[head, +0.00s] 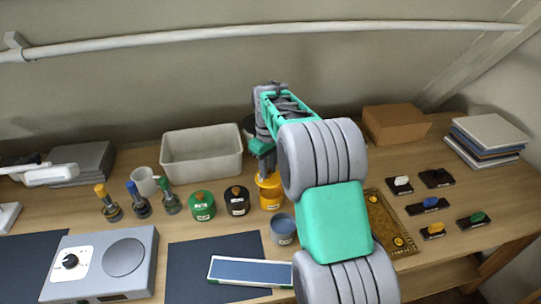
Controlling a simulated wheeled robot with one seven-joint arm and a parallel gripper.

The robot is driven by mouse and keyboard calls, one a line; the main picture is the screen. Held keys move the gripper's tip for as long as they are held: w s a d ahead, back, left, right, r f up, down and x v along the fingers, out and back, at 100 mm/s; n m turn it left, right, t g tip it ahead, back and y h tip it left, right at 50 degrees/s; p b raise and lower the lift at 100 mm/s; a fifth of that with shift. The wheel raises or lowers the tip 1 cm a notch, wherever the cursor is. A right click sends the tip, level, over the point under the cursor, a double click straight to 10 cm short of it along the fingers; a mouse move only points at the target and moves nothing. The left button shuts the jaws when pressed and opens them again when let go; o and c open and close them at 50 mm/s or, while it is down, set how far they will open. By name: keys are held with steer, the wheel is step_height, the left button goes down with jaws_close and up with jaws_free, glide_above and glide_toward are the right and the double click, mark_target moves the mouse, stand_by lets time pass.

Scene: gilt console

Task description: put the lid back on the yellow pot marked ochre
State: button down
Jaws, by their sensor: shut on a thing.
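The yellow pot (271,202) stands on the table near the middle, with a pale label on its front. My gripper (266,172) points down directly over it and is shut on a yellow lid (268,181), of which only a little shows. The lid is at the pot's mouth; I cannot tell whether it rests on the rim or hangs just above it. The fingertips and the lid's knob are mostly hidden, and the label is too small to read.
A lidded green pot (202,206) and a lidded black pot (237,201) stand close on the left. An open blue-grey pot (283,231) stands in front. A pale bin (202,154) is behind; a gilt tray (408,240) lies to the right, partly behind my arm.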

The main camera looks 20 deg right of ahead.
steer(key=shift+w+d+f+n, duration=0.1)
steer(key=shift+w+d+n, duration=0.2)
steer(key=shift+w+d, duration=0.3)
steer(key=shift+s+f+b, duration=0.15)
steer(key=shift+f+b, duration=1.9)
steer(key=shift+f, duration=1.15)
steer(key=shift+s, duration=0.1)
steer(key=shift+f, duration=0.15)
steer(key=c, duration=0.7)
jaws_free()
steer(key=shift+o, duration=0.2)
